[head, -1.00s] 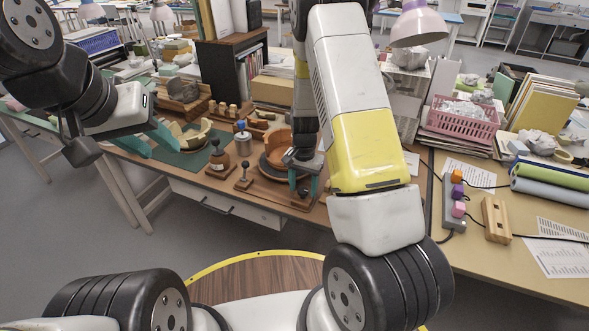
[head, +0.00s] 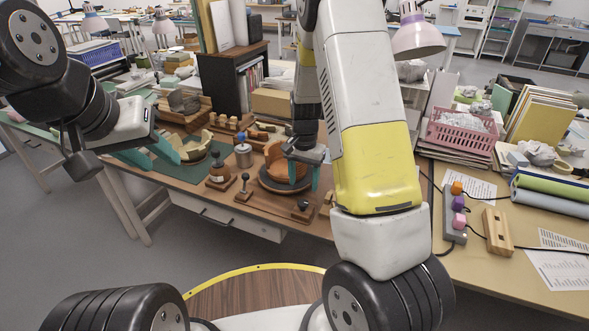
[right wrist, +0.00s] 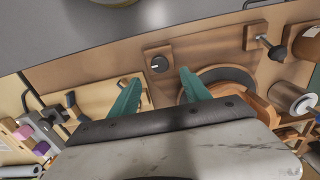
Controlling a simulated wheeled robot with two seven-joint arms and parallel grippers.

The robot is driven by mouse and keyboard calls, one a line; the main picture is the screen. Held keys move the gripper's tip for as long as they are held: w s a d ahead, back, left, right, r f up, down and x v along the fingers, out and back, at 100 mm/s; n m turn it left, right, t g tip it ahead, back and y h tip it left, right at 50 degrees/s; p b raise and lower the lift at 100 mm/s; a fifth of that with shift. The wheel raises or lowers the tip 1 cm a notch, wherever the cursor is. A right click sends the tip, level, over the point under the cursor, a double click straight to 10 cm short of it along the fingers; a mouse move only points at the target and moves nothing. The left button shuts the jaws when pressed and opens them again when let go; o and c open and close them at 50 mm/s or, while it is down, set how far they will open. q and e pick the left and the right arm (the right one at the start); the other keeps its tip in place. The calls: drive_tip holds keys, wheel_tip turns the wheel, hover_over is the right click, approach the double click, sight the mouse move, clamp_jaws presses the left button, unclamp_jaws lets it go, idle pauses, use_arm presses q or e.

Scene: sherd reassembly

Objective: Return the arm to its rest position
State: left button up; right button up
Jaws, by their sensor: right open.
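My right arm comes down across the middle of the head view. Its gripper (head: 303,172) hangs over the front of the workbench, beside an orange-brown pot (head: 284,165) on a dark round stand. In the right wrist view the two teal fingers of this gripper (right wrist: 160,92) are spread apart with nothing between them. My left gripper (head: 150,152) is at the left, over the bench's front-left part. Its teal fingers look apart and empty. A cream curved sherd (head: 196,152) lies behind them on the green mat (head: 190,170).
Small wooden stands with dark knobs (head: 244,187) and a metal canister (head: 243,155) stand near the pot. On the right table are a pink basket (head: 462,133), a power strip (head: 452,210), a wooden block (head: 497,230) and rolled sheets (head: 555,195). The floor in front is clear.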

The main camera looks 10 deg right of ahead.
drive_tip(key=shift+r, duration=0.1)
drive_tip(key=s+a+r+n+t+y, duration=0.1)
drive_tip(key=s+r, duration=0.3)
drive_tip(key=r, duration=0.5)
drive_tip(key=s+a+r+n+t+y, duration=0.1)
drive_tip(key=s+r+n+t, duration=0.15)
drive_tip(key=r, duration=0.55)
drive_tip(key=s+r+n+t, duration=0.1)
drive_tip(key=s+r+n, duration=0.1)
drive_tip(key=s+r, duration=0.3)
drive_tip(key=s+r+n+t, duration=0.1)
drive_tip(key=s+r, duration=0.4)
drive_tip(key=s, duration=0.6)
drive_tip(key=shift+s+r+n+t, duration=0.2)
drive_tip(key=shift+r+n+t, duration=0.15)
drive_tip(key=shift+n, duration=0.1)
